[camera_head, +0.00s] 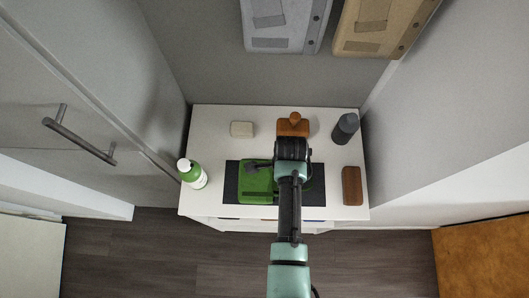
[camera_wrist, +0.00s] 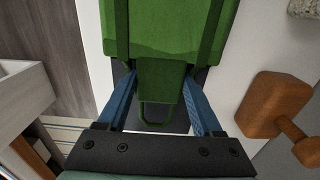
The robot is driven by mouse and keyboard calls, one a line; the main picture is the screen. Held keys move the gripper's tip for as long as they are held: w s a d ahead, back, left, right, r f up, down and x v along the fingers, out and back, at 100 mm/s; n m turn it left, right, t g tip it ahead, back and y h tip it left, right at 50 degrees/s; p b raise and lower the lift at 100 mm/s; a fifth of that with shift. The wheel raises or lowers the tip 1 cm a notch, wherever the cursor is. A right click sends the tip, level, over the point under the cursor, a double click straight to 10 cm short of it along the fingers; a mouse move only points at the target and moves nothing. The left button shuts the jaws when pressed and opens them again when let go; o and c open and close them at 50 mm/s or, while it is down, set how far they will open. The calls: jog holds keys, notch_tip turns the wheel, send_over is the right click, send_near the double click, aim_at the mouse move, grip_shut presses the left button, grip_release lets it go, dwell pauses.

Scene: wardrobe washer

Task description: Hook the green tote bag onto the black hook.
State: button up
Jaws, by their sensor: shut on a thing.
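The green tote bag (camera_head: 257,183) lies over a dark mat on the white cabinet top in the head view. In the wrist view the bag (camera_wrist: 165,28) fills the upper middle, with a narrower flap and a thin loop toward my gripper. My gripper (camera_wrist: 160,88) has its two blue fingers on either side of that narrow part and is shut on it. In the head view my gripper (camera_head: 262,168) is at the bag's right side, partly hidden by my wrist. I cannot make out the black hook in either view.
A white and green bottle (camera_head: 192,173), a beige block (camera_head: 241,129), a brown wooden object (camera_head: 292,126), a dark bottle (camera_head: 345,128) and a brown block (camera_head: 352,186) stand around the dark mat (camera_head: 231,182). Grey and tan cases hang above. Walls and a handled door close in the sides.

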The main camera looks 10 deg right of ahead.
grip_shut()
notch_tip(320, 180, up, 5)
jog(key=p, duration=0.5)
jog(key=shift+r, duration=0.1)
jog(key=o, duration=0.6)
grip_release()
jog(key=shift+c, duration=0.2)
grip_shut()
